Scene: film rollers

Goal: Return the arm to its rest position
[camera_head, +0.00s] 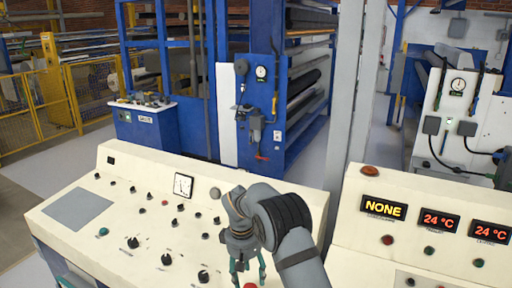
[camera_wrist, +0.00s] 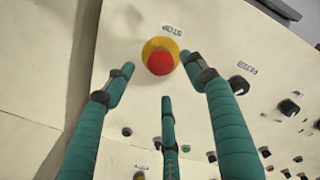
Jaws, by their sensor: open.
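My gripper (camera_head: 248,270) is low over the front right part of the left cream control panel (camera_head: 130,225) in the head view. In the wrist view its teal fingers (camera_wrist: 165,85) are spread apart with nothing between them. A red stop button (camera_wrist: 161,62) on a yellow base sits just beyond the fingertips, beside a label reading STOP. The button's red top also shows in the head view (camera_head: 250,285), at the bottom edge and partly cut off. I cannot tell whether a finger touches the button. My grey arm reaches in from the bottom.
Several black knobs (camera_head: 133,242) and a gauge (camera_head: 183,185) stand on the left panel. A right panel (camera_head: 345,250) carries displays reading NONE (camera_head: 384,207) and 24 °C. A grey post (camera_head: 345,110) rises between the panels. Blue roller machines (camera_head: 270,90) and a yellow fence (camera_head: 60,90) stand behind.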

